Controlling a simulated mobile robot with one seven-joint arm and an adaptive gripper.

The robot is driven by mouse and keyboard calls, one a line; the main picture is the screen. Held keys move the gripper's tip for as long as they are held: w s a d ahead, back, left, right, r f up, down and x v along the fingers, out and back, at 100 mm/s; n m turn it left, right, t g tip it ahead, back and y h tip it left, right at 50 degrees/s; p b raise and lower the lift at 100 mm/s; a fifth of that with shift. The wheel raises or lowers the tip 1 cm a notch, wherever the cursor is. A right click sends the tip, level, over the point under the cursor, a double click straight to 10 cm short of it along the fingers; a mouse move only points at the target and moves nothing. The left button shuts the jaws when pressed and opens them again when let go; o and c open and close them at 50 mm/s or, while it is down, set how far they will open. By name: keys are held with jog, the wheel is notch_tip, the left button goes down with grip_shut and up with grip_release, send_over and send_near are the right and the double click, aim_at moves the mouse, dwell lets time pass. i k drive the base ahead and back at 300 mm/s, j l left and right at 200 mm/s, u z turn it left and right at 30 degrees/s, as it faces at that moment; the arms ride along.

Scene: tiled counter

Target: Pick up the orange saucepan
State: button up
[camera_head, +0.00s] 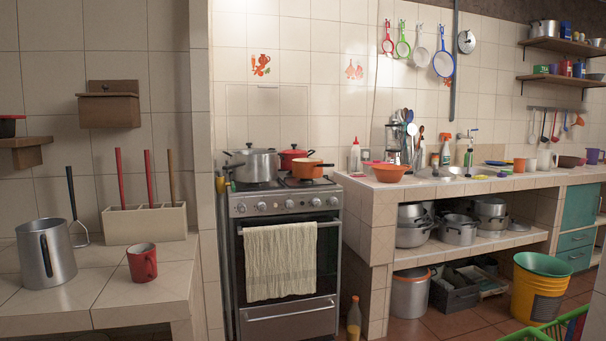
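A red pot (292,156) stands behind, between the two and partly hidden. My gripper is not in view, so its state cannot be seen.
A white towel (280,261) hangs on the oven door. A tiled counter (60,300) at left holds a metal jug (45,254) and a red mug (142,262). A yellow bucket (540,288) and a bottle (354,318) stand on the floor.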

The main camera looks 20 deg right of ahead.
aim_at(302, 168)
jog(key=i+l, duration=0.3)
jog(key=i, duration=0.2)
jog(key=i+l, duration=0.35)
jog(key=i, duration=0.15)
jog(key=i+l, duration=0.3)
jog(key=i, duration=0.25)
jog(key=i+l, duration=0.3)
jog(key=i, duration=0.7)
jog(key=j+z, duration=0.05)
